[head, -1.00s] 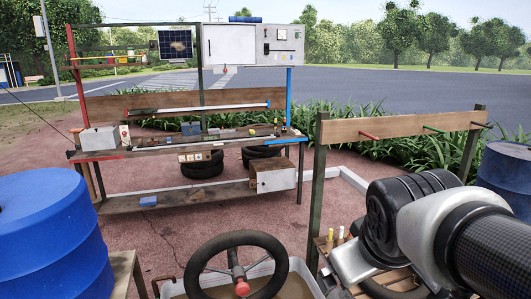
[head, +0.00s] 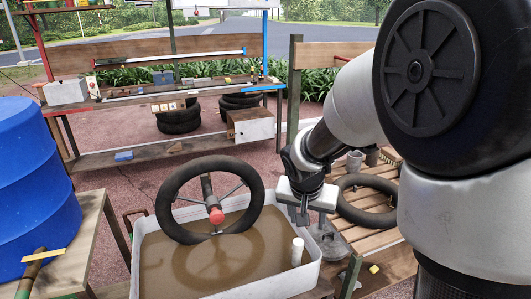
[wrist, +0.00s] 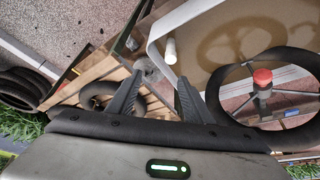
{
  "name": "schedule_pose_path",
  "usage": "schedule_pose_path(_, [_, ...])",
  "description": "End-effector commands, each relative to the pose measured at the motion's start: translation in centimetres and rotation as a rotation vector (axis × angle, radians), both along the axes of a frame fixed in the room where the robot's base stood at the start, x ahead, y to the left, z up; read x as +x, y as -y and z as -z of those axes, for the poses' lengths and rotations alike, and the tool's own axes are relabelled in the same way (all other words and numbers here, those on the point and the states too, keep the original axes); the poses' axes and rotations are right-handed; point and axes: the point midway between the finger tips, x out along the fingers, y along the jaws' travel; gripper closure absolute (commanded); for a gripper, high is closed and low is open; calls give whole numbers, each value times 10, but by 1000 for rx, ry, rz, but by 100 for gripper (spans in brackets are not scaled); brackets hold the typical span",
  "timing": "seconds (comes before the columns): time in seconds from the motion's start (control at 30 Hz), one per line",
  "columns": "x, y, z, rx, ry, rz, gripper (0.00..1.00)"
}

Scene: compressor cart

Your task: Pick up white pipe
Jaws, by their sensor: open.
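The white pipe (head: 297,251) is a short pale cylinder. It stands near the right wall inside a white tub (head: 312,278) of murky brown water. In the wrist view the pipe (wrist: 170,51) shows beyond my fingertips, by the tub's edge. My gripper (head: 302,216) is open and empty, above the tub's right rear edge and higher than the pipe. In the wrist view my gripper (wrist: 158,84) has its two dark fingers spread apart. The pipe's lower end is hidden by the cloudy water.
A black steering wheel with a red hub (head: 215,215) stands over the tub's left and rear part. A wooden slatted bench (head: 385,212) with a black ring (head: 367,203) is to the right. A blue barrel (head: 28,185) and wooden table (head: 75,245) are at left.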

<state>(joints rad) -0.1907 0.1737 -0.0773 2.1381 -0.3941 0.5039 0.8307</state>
Motion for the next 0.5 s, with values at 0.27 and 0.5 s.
schedule_pose_path(0.27, [42, -20, 122, 7, -14, 64, 54])
schedule_pose_path(0.5, [53, -16, 156, 9, -17, 74, 54])
